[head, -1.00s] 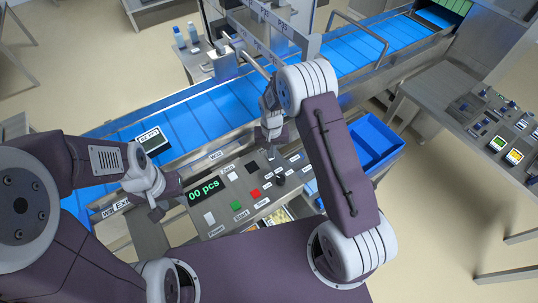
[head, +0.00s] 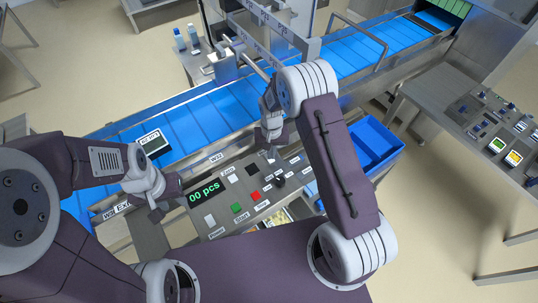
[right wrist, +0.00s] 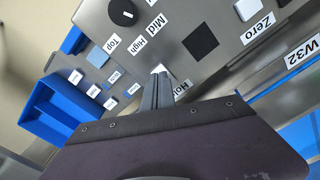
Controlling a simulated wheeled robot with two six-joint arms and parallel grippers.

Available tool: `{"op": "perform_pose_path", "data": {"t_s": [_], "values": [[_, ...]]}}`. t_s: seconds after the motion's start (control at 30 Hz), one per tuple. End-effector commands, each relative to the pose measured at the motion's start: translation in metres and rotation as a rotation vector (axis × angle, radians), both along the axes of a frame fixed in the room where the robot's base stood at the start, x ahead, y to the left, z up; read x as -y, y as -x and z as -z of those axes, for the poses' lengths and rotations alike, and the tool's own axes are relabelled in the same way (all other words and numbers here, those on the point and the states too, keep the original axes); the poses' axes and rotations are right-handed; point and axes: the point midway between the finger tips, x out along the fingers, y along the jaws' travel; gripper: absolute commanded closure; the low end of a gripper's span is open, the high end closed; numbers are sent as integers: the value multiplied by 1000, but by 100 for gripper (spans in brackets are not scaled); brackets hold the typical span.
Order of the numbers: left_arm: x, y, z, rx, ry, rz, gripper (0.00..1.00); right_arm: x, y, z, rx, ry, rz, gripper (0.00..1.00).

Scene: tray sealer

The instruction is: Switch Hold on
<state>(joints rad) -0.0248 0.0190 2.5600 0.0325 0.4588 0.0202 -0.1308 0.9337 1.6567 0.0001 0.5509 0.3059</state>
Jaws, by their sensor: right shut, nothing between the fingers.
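The grey control panel (head: 222,209) has labelled switches, buttons and a green "00 pcs" display (head: 204,192). My right gripper (head: 271,154) is over its far edge, shut and empty. In the right wrist view the shut fingers (right wrist: 158,82) point at the panel beside the "Hold" label (right wrist: 183,86), which they partly cover. A small pale part (right wrist: 158,69) shows at the fingertips; I cannot tell if it is the Hold switch or if they touch it. The switch's position is hidden. My left gripper (head: 158,208) is at the panel's left end; its jaws are unclear.
A black square (right wrist: 200,42), a white Zero button (right wrist: 247,9) and a black knob (right wrist: 121,12) lie near the right fingers. The blue conveyor (head: 205,117) runs behind the panel. A blue bin (head: 372,140) stands to the right.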

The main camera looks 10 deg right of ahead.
Motion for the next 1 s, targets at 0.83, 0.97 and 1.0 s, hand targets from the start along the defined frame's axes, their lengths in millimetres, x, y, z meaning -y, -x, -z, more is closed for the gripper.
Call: {"op": "perform_pose_path", "data": {"t_s": [0.83, 0.97, 1.0], "values": [[0, 0, -40, 0, 0, 0, 64, 0, 0, -52, 0, 0, 0, 100], [0, 0, -40, 0, 0, 0, 64, 0, 0, -52, 0, 0, 0, 100], [0, 0, -40, 0, 0, 0, 64, 0, 0, -52, 0, 0, 0, 100]]}}
